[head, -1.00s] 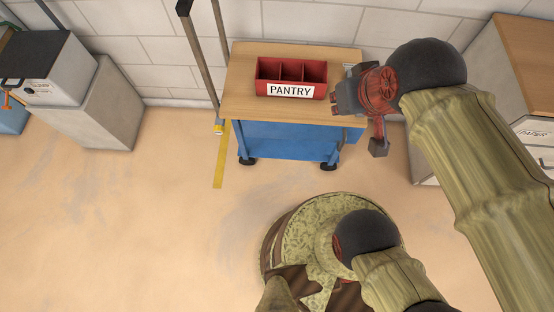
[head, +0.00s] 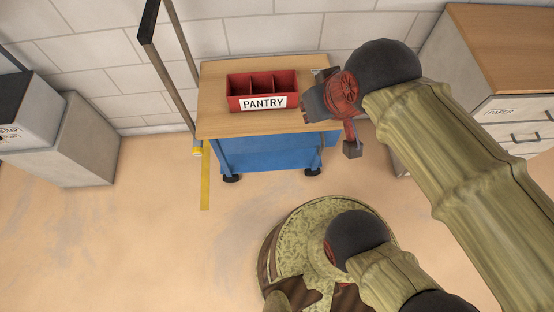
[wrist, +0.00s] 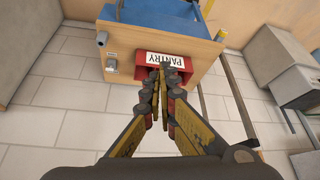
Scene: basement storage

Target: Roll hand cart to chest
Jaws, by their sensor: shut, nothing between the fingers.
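The hand cart has a wooden top (head: 220,112) and a blue body (head: 265,155) on dark casters. It stands upright near the block wall in the head view, and its top shows in the wrist view (wrist: 205,50). A red divided box labelled PANTRY (head: 263,103) sits on the top. My gripper (head: 305,115) is at the cart's right end, close to the box. In the wrist view my fingers (wrist: 160,73) are together and empty, overlapping the box's front; contact cannot be told. The chest, with wooden top and drawers, one marked PAPER (head: 510,108), stands at the right.
Tall bars with a dark handle (head: 151,20) rise at the cart's left end. A yellow strip (head: 205,185) lies on the floor there. A grey cabinet (head: 75,145) stands at the left. The tan floor in front of the cart is mostly clear at left.

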